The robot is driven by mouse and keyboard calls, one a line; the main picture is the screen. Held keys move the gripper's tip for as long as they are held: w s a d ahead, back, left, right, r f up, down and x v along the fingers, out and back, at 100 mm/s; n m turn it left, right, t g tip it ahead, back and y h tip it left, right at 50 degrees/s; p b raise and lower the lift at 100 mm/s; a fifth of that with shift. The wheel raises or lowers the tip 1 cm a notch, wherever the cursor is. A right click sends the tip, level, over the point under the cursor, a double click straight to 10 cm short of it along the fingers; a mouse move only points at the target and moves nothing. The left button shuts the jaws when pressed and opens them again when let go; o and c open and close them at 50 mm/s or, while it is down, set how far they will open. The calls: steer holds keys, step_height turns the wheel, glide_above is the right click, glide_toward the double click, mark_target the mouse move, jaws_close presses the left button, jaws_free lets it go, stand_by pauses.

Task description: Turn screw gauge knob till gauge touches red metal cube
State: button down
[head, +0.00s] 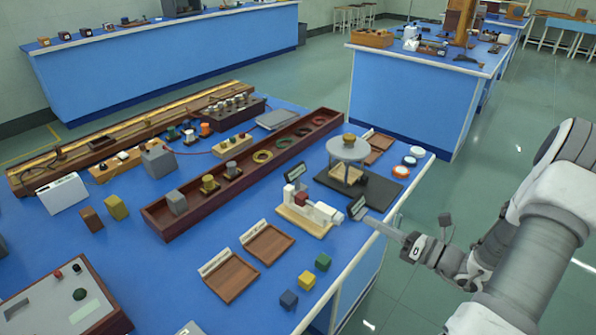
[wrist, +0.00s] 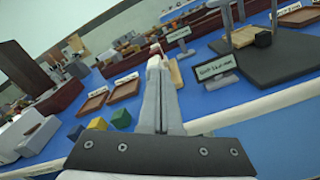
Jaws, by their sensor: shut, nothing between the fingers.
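The screw gauge is a small white device on a pale wooden base (head: 302,221), near the bench's right edge in the head view. A red metal cube (head: 300,198) sits in it, with the white barrel and knob (head: 325,212) to its right. I cannot tell whether the gauge tip touches the cube. My gripper (head: 372,220) is shut and empty, just right of the knob, pointing left towards it over the bench edge. In the wrist view, the shut fingers (wrist: 158,72) hide most of the gauge; part of its wooden base (wrist: 176,74) shows beside them.
A small dark sign (head: 357,207) stands close by the knob; it also shows in the wrist view (wrist: 216,67). A round-topped stand on a black plate (head: 380,190) is behind. Wooden trays (head: 268,243) and coloured cubes (head: 306,280) lie in front.

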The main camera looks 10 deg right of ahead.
mark_target(339, 219)
stand_by(0.3)
steer(key=w+f+m+b, duration=0.1)
steer(key=m+b, duration=0.1)
steer(key=m, duration=0.4)
steer(key=w+a+f+m+b, duration=0.1)
steer(key=m+b, duration=0.2)
steer(key=m, duration=0.3)
steer(key=w+a+m+b, duration=0.1)
steer(key=w+m+b, duration=0.1)
steer(key=m, duration=0.4)
steer(key=shift+f+b, duration=0.4)
steer(key=shift+b, duration=0.35)
steer(key=shift+w+a+f+p, duration=0.25)
steer(key=shift+w+a+p, duration=0.25)
steer(key=shift+w, duration=0.15)
steer(key=shift+s+a+r+p, duration=0.25)
steer(key=shift+a+p, duration=0.2)
steer(key=shift+p, duration=0.45)
